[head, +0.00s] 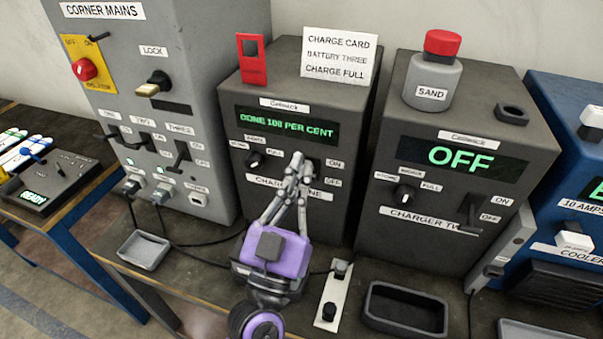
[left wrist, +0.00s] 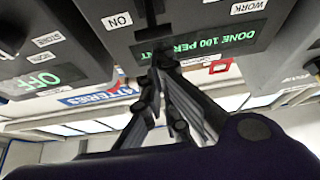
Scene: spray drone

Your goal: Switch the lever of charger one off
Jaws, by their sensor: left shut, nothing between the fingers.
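Charger one (head: 290,105) is a dark grey box with a green display (head: 287,126) reading "DONE 100 PER CENT". The display also shows, inverted, in the left wrist view (left wrist: 222,30). My left gripper (head: 298,160) is shut and empty, its fingertips in front of charger one's lower right face, left of the ON and OFF labels (head: 334,173). Its fingers cover most of the lever there, so I cannot tell the lever's position or whether they touch it. In the left wrist view the closed fingertips (left wrist: 162,62) lie close to the display's edge. My right gripper is out of view.
Charger two (head: 455,160), reading "OFF", stands to the right with a sand pot (head: 432,85) on top. The corner mains cabinet (head: 150,75) stands to the left. A small tray (head: 143,250), a dark tray (head: 405,309) and a switch plate (head: 334,295) lie on the bench in front.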

